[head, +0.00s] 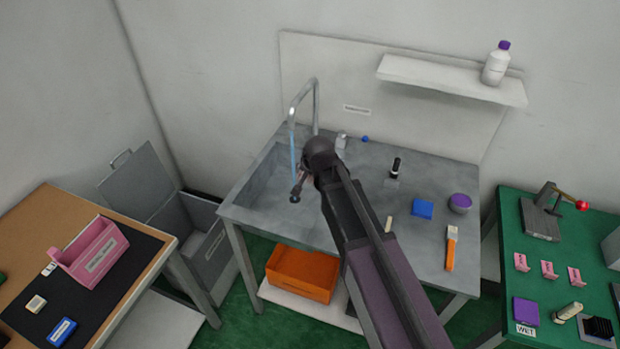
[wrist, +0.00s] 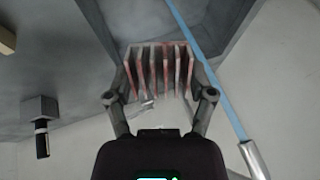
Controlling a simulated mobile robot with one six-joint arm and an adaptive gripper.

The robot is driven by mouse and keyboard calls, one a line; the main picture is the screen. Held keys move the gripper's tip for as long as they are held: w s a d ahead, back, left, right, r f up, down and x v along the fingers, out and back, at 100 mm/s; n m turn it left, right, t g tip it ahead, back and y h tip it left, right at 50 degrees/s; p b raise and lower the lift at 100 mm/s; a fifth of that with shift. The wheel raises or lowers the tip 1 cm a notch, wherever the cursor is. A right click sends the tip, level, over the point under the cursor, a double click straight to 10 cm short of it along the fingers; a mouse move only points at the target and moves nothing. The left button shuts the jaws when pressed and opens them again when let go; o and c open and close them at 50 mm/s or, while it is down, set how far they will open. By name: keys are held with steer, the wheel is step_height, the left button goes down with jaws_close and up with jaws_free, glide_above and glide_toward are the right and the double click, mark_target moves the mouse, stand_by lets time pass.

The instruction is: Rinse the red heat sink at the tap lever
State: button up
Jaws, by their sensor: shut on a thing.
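My gripper (head: 300,186) is over the sink basin (head: 262,190), shut on the red heat sink (wrist: 160,68). In the wrist view, the heat sink's reddish fins, with pale patches, sit between both fingers (wrist: 160,95). In the head view my arm mostly hides it. A blue water stream (wrist: 205,65) runs from the tap spout (wrist: 253,158) past the heat sink's right edge; I cannot tell whether it touches. The tap (head: 316,100) arches above the basin. The black-handled tap lever (head: 396,167) stands upright on the counter right of my arm; it also shows in the wrist view (wrist: 42,140).
The counter holds a blue block (head: 422,208), a purple-topped round container (head: 460,203) and an orange-handled brush (head: 451,250). A shelf (head: 440,80) with a bottle (head: 496,65) is above. A green table (head: 540,275) is at right; a wooden table (head: 30,220) at left.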

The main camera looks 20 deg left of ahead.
steer(key=w+a+f+b, duration=0.2)
steer(key=w+a, duration=0.3)
steer(key=w, duration=0.3)
steer(key=shift+w+a, duration=0.2)
steer(key=shift+a, duration=0.2)
stand_by(0.5)
steer(key=shift+w+d, duration=0.35)
steer(key=shift+d, duration=0.15)
stand_by(1.1)
steer(key=shift+s+a, duration=0.35)
steer(key=shift+a, duration=0.15)
stand_by(0.7)
steer(key=shift+s+d, duration=0.75)
steer(key=shift+s, duration=0.35)
steer(key=shift+s+d, duration=0.75)
steer(key=shift+s, duration=0.35)
steer(key=shift+s+d, duration=0.75)
steer(key=shift+s, duration=0.35)
